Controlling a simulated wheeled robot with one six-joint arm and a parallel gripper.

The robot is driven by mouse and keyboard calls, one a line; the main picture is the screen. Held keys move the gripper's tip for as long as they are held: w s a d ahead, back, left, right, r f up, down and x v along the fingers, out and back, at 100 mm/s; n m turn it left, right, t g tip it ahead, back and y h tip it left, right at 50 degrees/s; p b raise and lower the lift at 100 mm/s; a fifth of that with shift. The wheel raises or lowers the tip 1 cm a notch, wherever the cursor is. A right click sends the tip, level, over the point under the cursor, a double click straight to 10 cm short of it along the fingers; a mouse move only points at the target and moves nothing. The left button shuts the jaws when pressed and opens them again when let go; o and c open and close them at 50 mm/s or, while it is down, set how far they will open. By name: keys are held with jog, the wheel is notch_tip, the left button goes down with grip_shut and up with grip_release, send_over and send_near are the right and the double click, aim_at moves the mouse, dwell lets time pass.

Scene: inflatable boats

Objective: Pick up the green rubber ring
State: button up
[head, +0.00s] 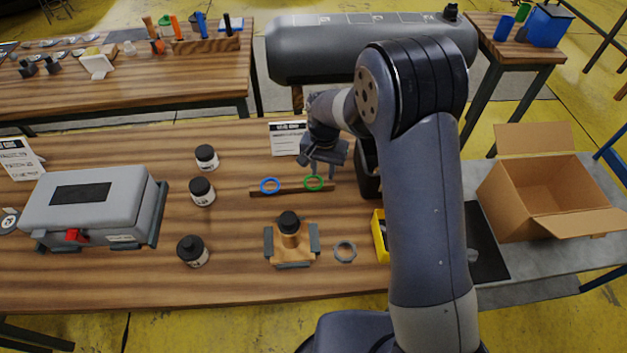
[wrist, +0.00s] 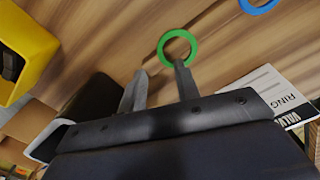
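The green rubber ring (head: 313,183) sits at the right part of a narrow wooden strip (head: 291,188) on the workbench. It also shows in the wrist view (wrist: 178,47), just beyond the tip of my gripper's right finger. A blue ring (head: 269,186) is on the same strip to its left. My gripper (head: 322,165) hangs close to the green ring, on its far side in the head view. In the wrist view its two fingers (wrist: 158,78) stand apart with nothing between them. The right fingertip overlaps the ring's lower edge in the picture; I cannot tell whether they touch.
A white sign card (head: 287,139) stands behind the strip. A yellow bin (head: 380,236) and a dark object (head: 367,170) are to the right. A wooden fixture (head: 290,243) and a metal ring (head: 345,251) lie in front. Black-capped bottles (head: 202,192) stand left.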

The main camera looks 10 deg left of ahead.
aim_at(321, 184)
jog(key=shift+s+a+f+p, duration=0.15)
jog(key=shift+f+p, duration=0.3)
jog(key=shift+f, duration=1.6)
jog(key=shift+f, duration=0.1)
grip_shut()
